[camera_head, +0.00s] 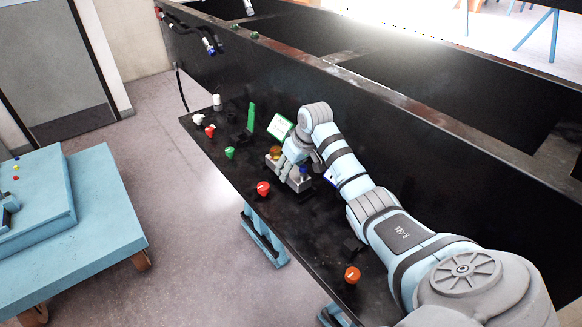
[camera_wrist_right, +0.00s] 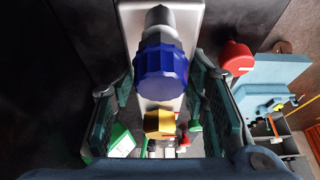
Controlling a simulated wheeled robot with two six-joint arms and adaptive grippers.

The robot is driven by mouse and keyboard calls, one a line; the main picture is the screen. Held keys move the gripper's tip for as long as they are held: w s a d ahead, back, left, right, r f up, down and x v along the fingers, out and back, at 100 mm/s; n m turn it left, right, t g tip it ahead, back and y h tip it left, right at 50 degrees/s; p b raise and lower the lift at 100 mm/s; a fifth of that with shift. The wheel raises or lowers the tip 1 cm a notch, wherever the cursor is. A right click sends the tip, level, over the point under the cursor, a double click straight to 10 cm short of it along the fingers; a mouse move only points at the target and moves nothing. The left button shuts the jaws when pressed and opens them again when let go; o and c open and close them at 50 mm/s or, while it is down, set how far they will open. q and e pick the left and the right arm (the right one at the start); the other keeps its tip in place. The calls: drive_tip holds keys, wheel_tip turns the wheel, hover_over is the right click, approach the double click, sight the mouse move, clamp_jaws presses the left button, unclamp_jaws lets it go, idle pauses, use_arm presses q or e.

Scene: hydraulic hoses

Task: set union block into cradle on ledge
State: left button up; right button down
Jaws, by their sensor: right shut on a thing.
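The union block (camera_head: 297,183) is a grey piece with a blue collar and an orange-yellow fitting, over the black ledge (camera_head: 318,222) in the head view. My right gripper (camera_head: 291,163) is shut on it from above. In the right wrist view, the block's grey body (camera_wrist_right: 190,18), blue collar (camera_wrist_right: 161,76) and yellow fitting (camera_wrist_right: 159,124) lie between the finger pads. I cannot tell whether the block touches the ledge. The cradle cannot be clearly made out; the gripper and block cover that part of the ledge. My left gripper is not in view.
The ledge carries a red knob (camera_head: 263,188), a green knob (camera_head: 229,152), an orange knob (camera_head: 352,274), a green upright piece (camera_head: 251,116) and a green-edged white card (camera_head: 280,126). A dark wall rises behind. A blue table (camera_head: 105,215) stands left, with open floor between.

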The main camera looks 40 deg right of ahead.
drive_tip(key=shift+f, duration=1.15)
drive_tip(key=c, duration=0.9)
unclamp_jaws()
drive_tip(key=shift+s+a, duration=0.1)
drive_tip(key=shift+o, duration=0.3)
drive_tip(key=shift+f, duration=0.1)
drive_tip(key=v, duration=1.2)
